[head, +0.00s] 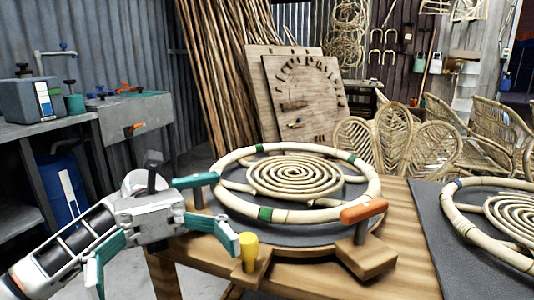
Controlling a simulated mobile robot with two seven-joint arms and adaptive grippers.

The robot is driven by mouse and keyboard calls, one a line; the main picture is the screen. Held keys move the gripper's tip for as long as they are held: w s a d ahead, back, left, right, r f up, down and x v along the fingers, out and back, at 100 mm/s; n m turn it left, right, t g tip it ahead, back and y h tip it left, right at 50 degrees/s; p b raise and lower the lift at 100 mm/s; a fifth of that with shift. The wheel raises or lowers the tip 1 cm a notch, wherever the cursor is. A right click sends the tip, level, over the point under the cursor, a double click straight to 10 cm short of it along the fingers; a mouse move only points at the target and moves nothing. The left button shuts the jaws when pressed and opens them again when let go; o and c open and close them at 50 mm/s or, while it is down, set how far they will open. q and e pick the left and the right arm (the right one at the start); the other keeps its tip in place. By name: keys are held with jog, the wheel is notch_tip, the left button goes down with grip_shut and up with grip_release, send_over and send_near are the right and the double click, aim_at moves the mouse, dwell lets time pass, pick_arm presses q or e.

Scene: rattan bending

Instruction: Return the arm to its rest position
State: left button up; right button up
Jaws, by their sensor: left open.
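My left gripper (163,262) comes in from the lower left, with its two teal-padded fingers spread apart and nothing seen between them. It is at the left front corner of the wooden table (400,225), in front of part of that corner. One finger shows close to a yellow peg (249,252) on a wooden block; I cannot tell whether they touch. A rattan ring (370,186) with green bands surrounds a rattan spiral (295,177) on a dark mat. My right gripper is not in view.
A teal-handled clamp (196,181) and an orange-handled clamp (364,210) stand by the ring. A second rattan ring (465,228) lies on a dark mat at right. A grey workbench (40,128) stands at left. Rattan chairs (400,135) stand behind. Floor shows between workbench and table.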

pick_arm(q)
jog(key=d+r+n+t+h+p, duration=0.2)
jog(key=d+n+t+h+p, duration=0.25)
jog(key=n+t+h, duration=0.5)
jog(key=d+r+n+t+h+p, duration=0.2)
jog(key=d+n+t+h+p, duration=0.35)
jog(key=n, duration=0.75)
jog(key=a+f+n+t+y+p, duration=0.5)
jog(key=f+n+t+y, duration=0.4)
jog(key=n, duration=0.5)
jog(key=a+f+n+t+y+p, duration=0.3)
jog(key=a+f+n+t+y, duration=0.35)
jog(key=n+t, duration=0.65)
jog(key=s+a+f+n+g+y+p, duration=0.2)
jog(key=s+a+f+n+g+y, duration=0.1)
jog(key=s+f, duration=0.6)
jog(key=s+a+f+n+g+y+p, duration=0.3)
jog(key=s+f+n+g, duration=0.4)
jog(key=s+f, duration=0.3)
jog(key=shift+s+a+n+y, duration=0.65)
jog(key=shift+s+a+y, duration=0.1)
jog(key=shift+s+a, duration=0.3)
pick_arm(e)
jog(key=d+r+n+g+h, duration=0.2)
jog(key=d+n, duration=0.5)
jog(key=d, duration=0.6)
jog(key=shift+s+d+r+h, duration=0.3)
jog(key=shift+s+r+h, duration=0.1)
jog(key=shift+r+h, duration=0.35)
